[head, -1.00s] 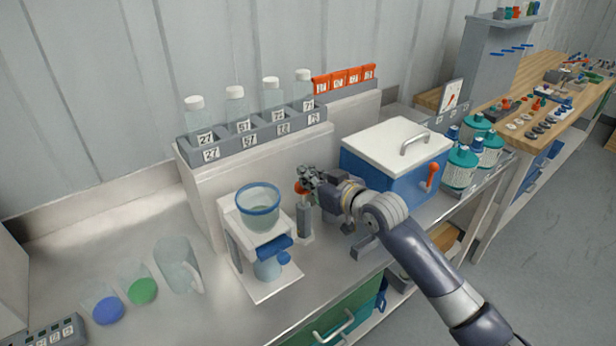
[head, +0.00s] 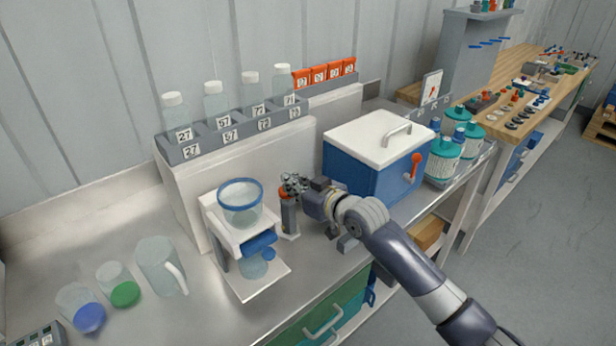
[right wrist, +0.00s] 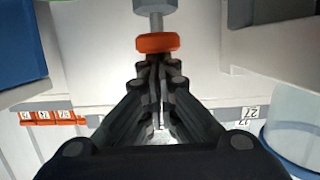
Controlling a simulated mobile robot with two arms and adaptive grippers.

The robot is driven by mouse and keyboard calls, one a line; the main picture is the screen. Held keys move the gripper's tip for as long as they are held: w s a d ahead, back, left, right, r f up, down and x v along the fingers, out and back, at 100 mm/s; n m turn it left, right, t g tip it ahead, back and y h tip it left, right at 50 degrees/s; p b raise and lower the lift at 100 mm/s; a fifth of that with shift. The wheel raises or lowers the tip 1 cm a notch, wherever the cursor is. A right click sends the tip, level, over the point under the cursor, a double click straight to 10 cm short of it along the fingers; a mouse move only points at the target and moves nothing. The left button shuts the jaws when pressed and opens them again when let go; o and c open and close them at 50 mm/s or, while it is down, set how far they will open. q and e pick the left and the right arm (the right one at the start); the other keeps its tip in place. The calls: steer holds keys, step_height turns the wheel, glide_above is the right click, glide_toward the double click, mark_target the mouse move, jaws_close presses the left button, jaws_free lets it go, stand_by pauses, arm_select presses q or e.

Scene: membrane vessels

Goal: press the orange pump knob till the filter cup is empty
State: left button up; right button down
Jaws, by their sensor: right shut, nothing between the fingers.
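The orange pump knob (right wrist: 157,43) sits on a metal stem above the grey pump post (head: 289,218). My right gripper (head: 294,184) is shut and empty, its fingertips at the top of the knob and seeming to touch it. In the right wrist view the shut fingertips (right wrist: 158,62) meet the knob, and a short length of stem shows. In the head view the gripper hides most of the knob. The clear filter cup (head: 240,208) with a blue rim stands on the white stand left of the pump; its liquid level is hard to tell. My left gripper is not in view.
A blue cooler box (head: 362,172) stands close right of my gripper. A rack (head: 225,138) of labelled bottles is behind. A vessel (head: 254,265) sits under the cup.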

step_height(320, 180, up, 3)
steer(key=shift+r+p, duration=0.1)
steer(key=shift+p, duration=1)
arm_select(q)
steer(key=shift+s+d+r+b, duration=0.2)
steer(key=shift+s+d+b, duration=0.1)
steer(key=shift+b, duration=1)
arm_select(e)
steer(key=v, duration=1)
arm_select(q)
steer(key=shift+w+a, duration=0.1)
